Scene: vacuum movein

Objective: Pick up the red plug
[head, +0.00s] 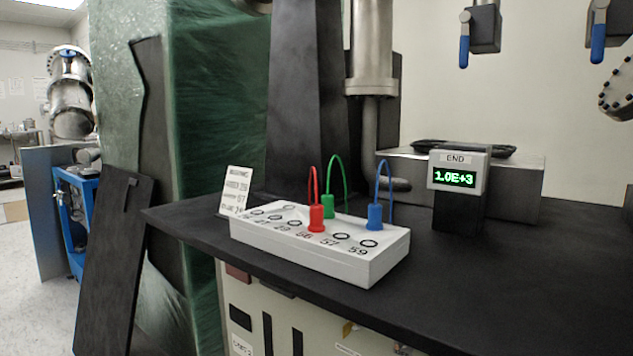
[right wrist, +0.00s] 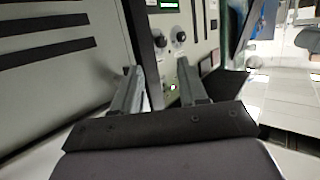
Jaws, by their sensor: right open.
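The red plug (head: 317,218) stands upright in the white socket box (head: 340,263) on the black table, with a red cable looping up from its top. The green plug (head: 328,205) stands just behind it and the blue plug (head: 375,216) to its right, both on the same box. My right gripper (right wrist: 158,90) shows in the right wrist view with its two fingers apart and nothing between them. It faces grey cabinet panels, and no plug shows there. Neither gripper shows in the head view.
A display reading 1.0E+3 (head: 457,179) stands at the right on the black table (head: 480,262). A white label card (head: 236,192) stands at the box's left end. A metal pipe (head: 371,50) and a dark column (head: 305,100) rise behind. The tabletop in front of the display is clear.

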